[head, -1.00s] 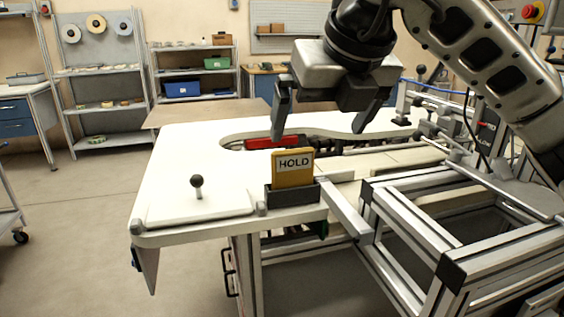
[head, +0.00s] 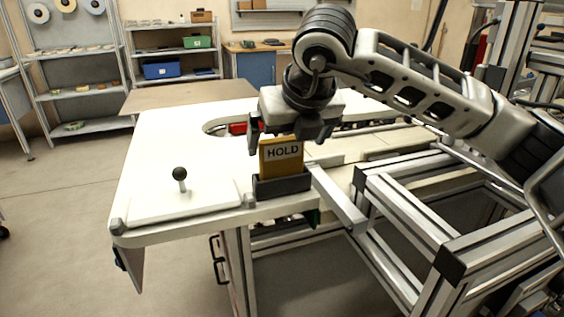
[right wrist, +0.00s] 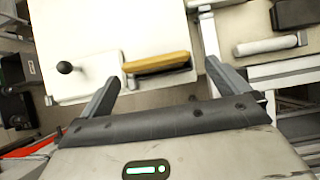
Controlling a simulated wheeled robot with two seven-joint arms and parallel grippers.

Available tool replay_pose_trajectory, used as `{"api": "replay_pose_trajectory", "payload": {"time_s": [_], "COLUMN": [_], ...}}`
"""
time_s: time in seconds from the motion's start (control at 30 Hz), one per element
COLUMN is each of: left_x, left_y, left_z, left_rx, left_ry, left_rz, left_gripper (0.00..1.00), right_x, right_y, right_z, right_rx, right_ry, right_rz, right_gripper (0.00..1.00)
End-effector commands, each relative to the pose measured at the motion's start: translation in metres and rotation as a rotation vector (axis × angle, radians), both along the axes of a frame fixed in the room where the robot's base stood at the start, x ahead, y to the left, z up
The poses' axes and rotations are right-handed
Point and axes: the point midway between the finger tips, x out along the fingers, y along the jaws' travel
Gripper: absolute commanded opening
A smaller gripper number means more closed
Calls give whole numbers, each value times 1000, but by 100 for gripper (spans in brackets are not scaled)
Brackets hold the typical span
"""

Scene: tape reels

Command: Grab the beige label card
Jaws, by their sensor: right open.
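In the right wrist view the card (right wrist: 157,63) shows as a yellow-orange edge ahead of the fingers. My right gripper (head: 288,138) is open and empty, just above the card, with its fingers spread to either side. In the right wrist view its fingertips (right wrist: 162,73) straddle the card's width, apart from it. My left gripper is not in view.
A white plate with a black ball knob (head: 180,174) lies left of the holder. A red object (head: 239,128) sits in the table's cutout behind. An aluminium frame (head: 400,205) stands at the right. The white tabletop (head: 165,140) is clear at the back left.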

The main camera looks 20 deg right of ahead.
Motion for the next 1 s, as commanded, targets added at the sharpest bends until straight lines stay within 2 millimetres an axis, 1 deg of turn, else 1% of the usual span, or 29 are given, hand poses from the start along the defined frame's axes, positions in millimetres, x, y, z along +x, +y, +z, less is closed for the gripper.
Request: {"api": "replay_pose_trajectory", "payload": {"time_s": [0.03,0.13,0.2,0.3,0.57,0.67,0.7,0.73,1.0], "left_x": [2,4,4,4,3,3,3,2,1], "left_y": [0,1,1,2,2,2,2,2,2], "left_z": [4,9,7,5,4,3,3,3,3], "left_rx": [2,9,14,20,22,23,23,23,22], "left_ry": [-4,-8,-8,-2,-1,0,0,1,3], "left_rz": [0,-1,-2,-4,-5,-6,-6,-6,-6], "left_gripper": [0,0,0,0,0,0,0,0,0], "right_x": [4,14,20,25,26,26,26,26,26], "right_y": [1,4,3,4,4,4,4,4,4], "right_z": [-5,-17,-26,-34,-37,-37,-37,-37,-36], "right_rx": [-2,-2,-1,0,1,0,0,0,0], "right_ry": [6,6,6,4,2,2,2,2,2], "right_rz": [0,0,-1,-1,0,-1,-1,-1,-1], "right_gripper": [100,100,100,100,100,75,64,56,55]}}
